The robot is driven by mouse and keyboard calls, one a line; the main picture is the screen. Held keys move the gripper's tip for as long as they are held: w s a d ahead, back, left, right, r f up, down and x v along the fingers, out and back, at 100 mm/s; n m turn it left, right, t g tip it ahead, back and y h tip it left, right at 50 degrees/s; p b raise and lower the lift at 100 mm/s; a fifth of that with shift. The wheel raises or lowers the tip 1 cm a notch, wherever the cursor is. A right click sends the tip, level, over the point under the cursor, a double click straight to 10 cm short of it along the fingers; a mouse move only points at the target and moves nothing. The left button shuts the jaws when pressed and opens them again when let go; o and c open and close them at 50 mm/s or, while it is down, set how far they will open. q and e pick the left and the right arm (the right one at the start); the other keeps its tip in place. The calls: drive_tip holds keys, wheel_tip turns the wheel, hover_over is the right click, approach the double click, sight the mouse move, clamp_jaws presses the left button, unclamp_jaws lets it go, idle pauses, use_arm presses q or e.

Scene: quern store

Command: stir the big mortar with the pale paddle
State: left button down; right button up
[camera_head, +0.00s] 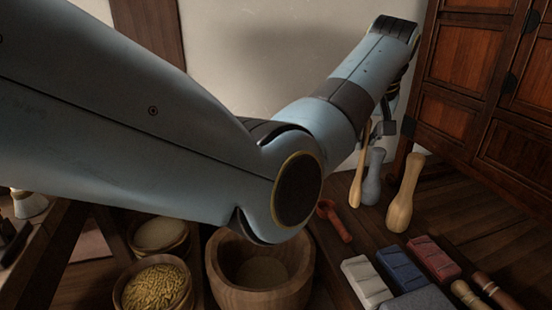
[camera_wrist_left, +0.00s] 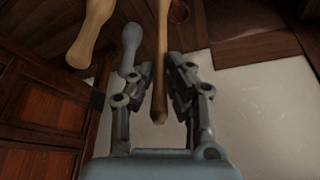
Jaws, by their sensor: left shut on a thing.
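The pale paddle (camera_head: 356,186) is a slim wooden tool held upright, with its lower end near the dark wooden surface; I cannot tell if it touches. My left gripper (camera_head: 377,130) is shut around its upper part. In the left wrist view the paddle (camera_wrist_left: 162,45) runs between the fingers of the left gripper (camera_wrist_left: 160,72). The big mortar (camera_head: 222,277) is a wide wooden vessel at the bottom centre, left of the paddle, with pale contents inside. My left arm hides part of its rim. My right gripper is out of view.
A grey pestle (camera_head: 373,178) and a pale wooden pestle (camera_head: 404,196) stand right of the paddle. A red ladle-like tool (camera_head: 336,222) lies near the mortar. White (camera_head: 366,279), blue (camera_head: 402,267) and red (camera_head: 434,258) blocks lie in front. A grain bowl (camera_head: 180,303) stands left. A cabinet (camera_head: 495,90) stands right.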

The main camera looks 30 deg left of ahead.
use_arm(q)
drive_tip(key=s+a+f+m+p, duration=0.1)
drive_tip(key=s+a+f+p, duration=0.2)
drive_tip(key=s+a+p, duration=0.55)
drive_tip(key=s+a+f+p, duration=0.2)
drive_tip(key=s+a+p, duration=0.4)
drive_tip(key=s+p, duration=0.45)
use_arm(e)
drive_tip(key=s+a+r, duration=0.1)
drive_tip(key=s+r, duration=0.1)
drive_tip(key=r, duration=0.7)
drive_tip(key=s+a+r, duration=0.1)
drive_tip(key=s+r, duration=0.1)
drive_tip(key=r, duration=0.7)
use_arm(q)
wheel_tip(320, 180, down, 17)
drive_tip(key=b, duration=1.5)
drive_tip(key=shift+b, duration=0.35)
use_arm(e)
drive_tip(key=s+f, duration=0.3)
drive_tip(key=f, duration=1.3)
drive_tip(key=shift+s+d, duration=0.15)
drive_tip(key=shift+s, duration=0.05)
use_arm(q)
drive_tip(key=shift+w+d, duration=0.15)
